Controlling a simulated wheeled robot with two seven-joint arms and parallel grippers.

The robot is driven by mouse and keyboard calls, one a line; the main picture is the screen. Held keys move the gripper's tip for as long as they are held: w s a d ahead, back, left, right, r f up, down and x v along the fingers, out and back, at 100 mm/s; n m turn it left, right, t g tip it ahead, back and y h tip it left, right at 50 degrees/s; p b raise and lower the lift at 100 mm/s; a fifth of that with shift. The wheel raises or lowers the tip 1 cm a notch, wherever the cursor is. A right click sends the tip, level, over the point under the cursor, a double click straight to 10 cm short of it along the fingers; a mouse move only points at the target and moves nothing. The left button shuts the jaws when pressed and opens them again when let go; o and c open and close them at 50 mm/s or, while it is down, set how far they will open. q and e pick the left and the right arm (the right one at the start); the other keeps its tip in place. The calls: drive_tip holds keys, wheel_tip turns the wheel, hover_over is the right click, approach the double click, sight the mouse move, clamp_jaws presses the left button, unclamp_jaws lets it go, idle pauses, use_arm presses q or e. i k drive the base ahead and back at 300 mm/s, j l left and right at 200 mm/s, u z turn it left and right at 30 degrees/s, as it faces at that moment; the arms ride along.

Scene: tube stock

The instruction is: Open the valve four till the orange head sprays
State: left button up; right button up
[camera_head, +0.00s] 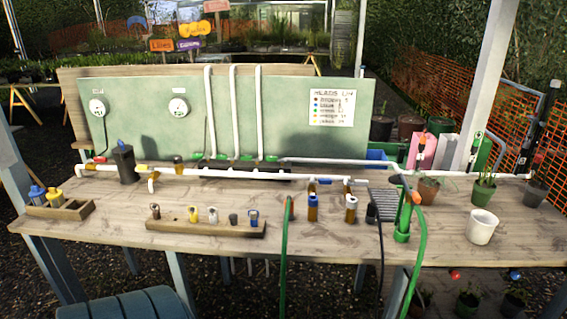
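White pipes run along the wooden bench (350,247), with coloured fittings on them. Green fittings (247,158) sit at the feet of the upright pipes, a red one (100,160) and a yellow one (142,169) at the left, blue ones (325,181) right of centre. I cannot tell which is valve four; no number is readable on them. An orange piece (408,190) tops a green stand (403,225) at the right; I cannot tell whether it is the orange head. No spray is visible. Neither of my grippers is in view.
A white sign (332,108) with coloured dots hangs on the green panel (140,125) beside two round gauges (178,107). A wooden rack (205,228) holds several small fittings. A green hose (285,260) hangs over the front edge. A white pot (482,227) stands right.

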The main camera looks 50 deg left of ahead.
sight(268, 158)
drive_tip(key=u, duration=1.55)
drive_tip(key=i+j, duration=0.3)
drive_tip(key=i, duration=0.15)
drive_tip(key=i+j, duration=0.3)
drive_tip(key=i, duration=0.15)
drive_tip(key=j+u, duration=0.05)
